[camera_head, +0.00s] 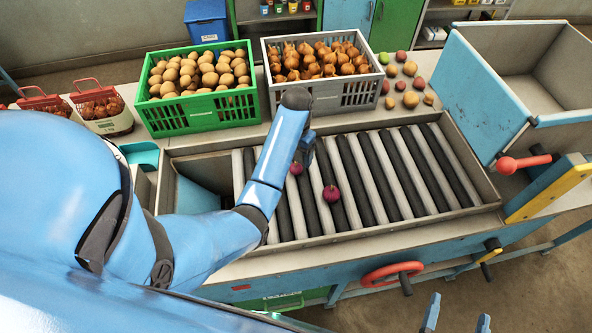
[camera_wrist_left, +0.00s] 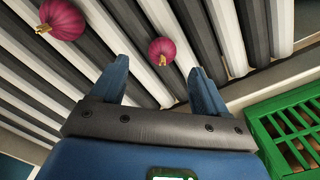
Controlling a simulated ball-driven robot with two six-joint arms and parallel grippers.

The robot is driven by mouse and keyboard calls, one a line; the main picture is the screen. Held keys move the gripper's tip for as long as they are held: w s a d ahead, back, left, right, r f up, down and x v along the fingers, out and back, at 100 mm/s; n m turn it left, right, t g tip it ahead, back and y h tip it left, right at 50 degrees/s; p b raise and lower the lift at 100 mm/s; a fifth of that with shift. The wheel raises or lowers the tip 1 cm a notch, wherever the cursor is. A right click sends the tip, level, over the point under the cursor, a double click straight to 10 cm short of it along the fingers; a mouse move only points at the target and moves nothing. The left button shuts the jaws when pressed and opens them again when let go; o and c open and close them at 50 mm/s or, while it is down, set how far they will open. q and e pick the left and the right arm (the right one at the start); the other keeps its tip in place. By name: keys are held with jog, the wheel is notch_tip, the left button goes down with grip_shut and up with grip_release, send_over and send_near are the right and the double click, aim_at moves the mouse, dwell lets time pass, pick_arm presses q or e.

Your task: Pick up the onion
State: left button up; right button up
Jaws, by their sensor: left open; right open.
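Two red-purple onions lie on the striped roller bed. One onion (camera_head: 296,168) is close to my left gripper (camera_head: 307,150), and the other onion (camera_head: 331,194) lies to its right and nearer the front. In the left wrist view, the near onion (camera_wrist_left: 161,51) shows between the two open fingertips of the left gripper (camera_wrist_left: 157,68), with nothing held. The other onion (camera_wrist_left: 62,18) is at the upper left there. Whether the fingers touch the near onion cannot be told. My right gripper (camera_head: 456,315) is open and empty at the bottom edge, off the bench.
A green crate of potatoes (camera_head: 148,110) and a grey crate of brown onions (camera_head: 373,97) stand behind the rollers (camera_head: 400,180). Loose produce (camera_head: 410,69) lies right of them. A blue-sided bin (camera_head: 480,85) stands at right. The right half of the rollers is clear.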

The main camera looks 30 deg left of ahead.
aim_at(296, 164)
pick_arm(q)
jog(key=shift+w+f, duration=0.1)
jog(key=shift+f, duration=0.5)
jog(key=shift+a+f+p, duration=0.1)
jog(key=shift+f+p, duration=0.45)
jog(key=shift+f, duration=0.15)
jog(key=shift+a+f+p, duration=0.1)
jog(key=shift+f+p, duration=0.35)
jog(key=shift+f, duration=1.5)
jog(key=c, duration=1.1)
